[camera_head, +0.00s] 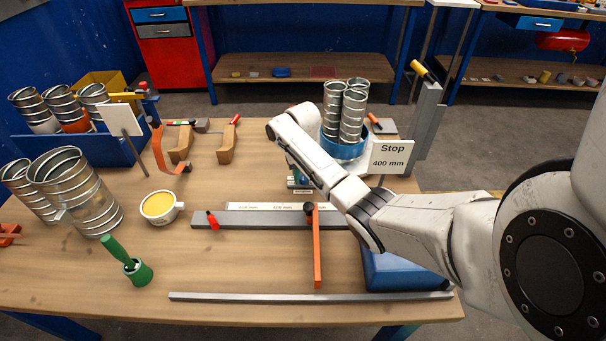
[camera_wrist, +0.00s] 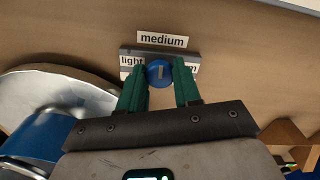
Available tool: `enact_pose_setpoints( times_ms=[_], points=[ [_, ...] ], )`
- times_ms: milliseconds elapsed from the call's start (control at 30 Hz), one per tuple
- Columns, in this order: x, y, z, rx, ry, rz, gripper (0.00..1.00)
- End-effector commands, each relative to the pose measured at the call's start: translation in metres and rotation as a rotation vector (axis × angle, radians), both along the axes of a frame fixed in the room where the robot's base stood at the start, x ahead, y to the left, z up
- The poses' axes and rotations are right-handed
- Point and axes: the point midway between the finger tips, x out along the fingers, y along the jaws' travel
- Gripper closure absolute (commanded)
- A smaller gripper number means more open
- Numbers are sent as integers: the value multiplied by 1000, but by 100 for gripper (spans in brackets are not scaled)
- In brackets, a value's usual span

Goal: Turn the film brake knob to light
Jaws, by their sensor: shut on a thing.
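The film brake knob (camera_wrist: 155,78) is a small round blue knob with a pale pointer line, seen in the wrist view on a grey plate (camera_wrist: 127,53). The line stands nearly upright in the picture, toward the "medium" label (camera_wrist: 162,40). The "light" label (camera_wrist: 130,62) is at the left of the knob. A label at the right is mostly covered by a finger, with only its end showing. My gripper (camera_wrist: 160,80) has green fingers on the left and right sides of the knob and is shut on it. In the head view my arm hides the knob.
A blue ring holding several metal ducts (camera_head: 344,148) and a "Stop 400 mm" sign (camera_head: 390,157) stand close to my arm. A grey rail (camera_head: 258,219) with an orange bar (camera_head: 317,250) lies in front. A yellow-filled cup (camera_head: 160,206) and green brush holder (camera_head: 138,273) are at left.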

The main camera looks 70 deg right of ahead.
Motion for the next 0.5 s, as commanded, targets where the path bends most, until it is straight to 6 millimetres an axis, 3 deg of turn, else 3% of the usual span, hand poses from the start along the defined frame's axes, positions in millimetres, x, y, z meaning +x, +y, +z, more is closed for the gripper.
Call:
enact_pose_setpoints(
  times_ms=[500],
  points=[
    [0, 1, 2, 2, 1, 391, 98]
  ],
)
